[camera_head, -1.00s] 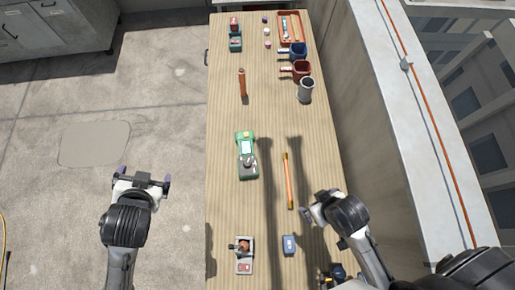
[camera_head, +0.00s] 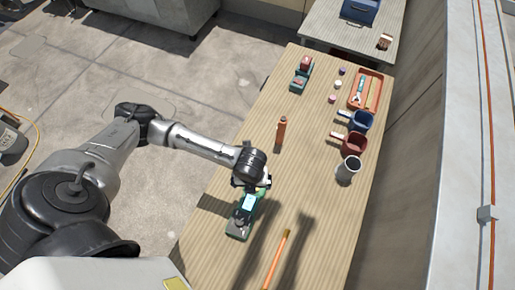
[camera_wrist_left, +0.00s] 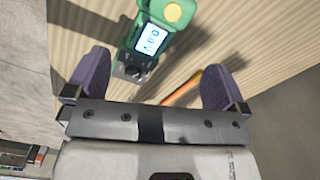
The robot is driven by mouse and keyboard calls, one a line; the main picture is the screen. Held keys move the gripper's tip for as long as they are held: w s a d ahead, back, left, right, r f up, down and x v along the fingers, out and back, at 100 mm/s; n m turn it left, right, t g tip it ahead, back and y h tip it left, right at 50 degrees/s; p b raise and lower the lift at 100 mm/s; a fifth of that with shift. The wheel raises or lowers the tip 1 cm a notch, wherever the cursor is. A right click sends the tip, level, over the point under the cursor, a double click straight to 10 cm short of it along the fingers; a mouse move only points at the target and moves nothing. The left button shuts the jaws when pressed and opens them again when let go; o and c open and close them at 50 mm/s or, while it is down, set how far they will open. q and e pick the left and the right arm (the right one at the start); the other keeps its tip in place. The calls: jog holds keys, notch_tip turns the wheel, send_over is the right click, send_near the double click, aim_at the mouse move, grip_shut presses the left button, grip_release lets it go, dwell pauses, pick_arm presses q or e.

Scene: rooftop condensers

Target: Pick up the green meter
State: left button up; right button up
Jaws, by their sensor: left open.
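The green meter (camera_head: 240,224) lies on the wooden table near its left edge, partly hidden by my left gripper (camera_head: 252,184). In the left wrist view the meter (camera_wrist_left: 134,48) shows a lit screen, a yellow button and a dark dial. My left gripper is open above the meter's far end; in the wrist view the purple fingers (camera_wrist_left: 158,74) stand wide apart with the meter beyond them. I cannot tell any contact, and nothing is held. My right gripper is not in view.
An orange stick (camera_head: 277,258) lies right of the meter. An orange-brown cylinder (camera_head: 281,134) stands farther back. A grey cup (camera_head: 348,171), a red mug (camera_head: 354,142), a blue mug (camera_head: 359,121) and an orange tray (camera_head: 377,92) line the right side. The middle is clear.

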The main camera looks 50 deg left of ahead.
aim_at(252, 195)
pick_arm(q)
jog(key=f+m, duration=0.1)
jog(key=f, duration=0.1)
jog(key=f+m+b, duration=0.1)
jog(key=f, duration=0.2)
jog(key=f+m, duration=0.1)
jog(key=f, duration=0.2)
jog(key=shift+s+d+f+m, duration=0.15)
jog(key=shift+s+m, duration=0.15)
jog(key=shift+m, duration=0.1)
jog(key=shift+s+d+f+b, duration=0.1)
jog(key=shift+f+b, duration=0.2)
jog(key=shift+f, duration=1.1)
jog(key=shift+d+f+b, duration=0.1)
jog(key=shift+f+b, duration=0.15)
jog(key=shift+f, duration=1.1)
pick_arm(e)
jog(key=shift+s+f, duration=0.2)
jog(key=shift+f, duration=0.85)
pick_arm(q)
jog(key=c, duration=0.9)
jog(key=shift+r, duration=0.1)
